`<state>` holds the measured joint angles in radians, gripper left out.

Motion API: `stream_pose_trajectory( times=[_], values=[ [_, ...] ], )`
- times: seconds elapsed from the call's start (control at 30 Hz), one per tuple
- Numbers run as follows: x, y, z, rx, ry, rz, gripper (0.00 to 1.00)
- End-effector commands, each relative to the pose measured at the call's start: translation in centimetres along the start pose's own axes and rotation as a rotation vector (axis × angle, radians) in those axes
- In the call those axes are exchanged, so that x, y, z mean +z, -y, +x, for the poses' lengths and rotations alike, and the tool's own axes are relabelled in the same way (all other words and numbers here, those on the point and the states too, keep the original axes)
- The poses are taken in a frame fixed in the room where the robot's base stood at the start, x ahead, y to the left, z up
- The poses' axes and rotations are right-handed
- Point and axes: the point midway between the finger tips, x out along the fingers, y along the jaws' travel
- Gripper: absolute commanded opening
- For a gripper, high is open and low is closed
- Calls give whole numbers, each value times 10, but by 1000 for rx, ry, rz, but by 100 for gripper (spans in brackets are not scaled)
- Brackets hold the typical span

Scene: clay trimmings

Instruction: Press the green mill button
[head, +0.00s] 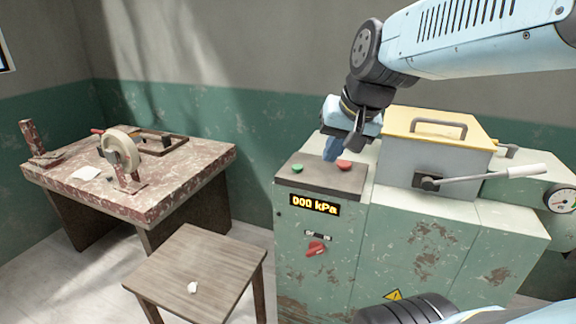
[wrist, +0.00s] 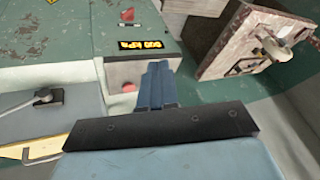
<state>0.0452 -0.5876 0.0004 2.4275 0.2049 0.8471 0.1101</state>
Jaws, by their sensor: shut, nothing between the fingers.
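The green button (head: 298,168) sits at the left of the dark panel on top of the pale green mill (head: 395,230). A red button (head: 344,165) sits on the same panel to its right, and it also shows in the wrist view (wrist: 129,87). My gripper (head: 331,155) is shut and empty, just above the panel between the two buttons, nearer the red one. In the wrist view its blue fingers (wrist: 157,80) lie together, and the green button is hidden, apparently behind them. I cannot tell whether the fingertips touch the panel.
The mill carries a display reading 000 kPa (head: 315,204), a red switch (head: 316,248), a yellow lid (head: 425,128) and a lever (head: 490,176). A wooden stool (head: 200,262) holds a white scrap (head: 192,287). A worn workbench (head: 130,205) stands left.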

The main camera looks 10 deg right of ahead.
Motion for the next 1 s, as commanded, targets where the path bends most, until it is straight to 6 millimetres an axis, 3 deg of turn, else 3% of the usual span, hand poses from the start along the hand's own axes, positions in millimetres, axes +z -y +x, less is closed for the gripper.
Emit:
stream_pose_trajectory(
  times=[0.2,0.43,0.73,1.0],
  values=[
    [-57,26,37,-112,50,333,0],
    [-119,39,83,-214,98,706,0],
    [-198,32,153,-314,151,1204,0],
    [-236,16,196,-358,176,1483,0]
  ],
)
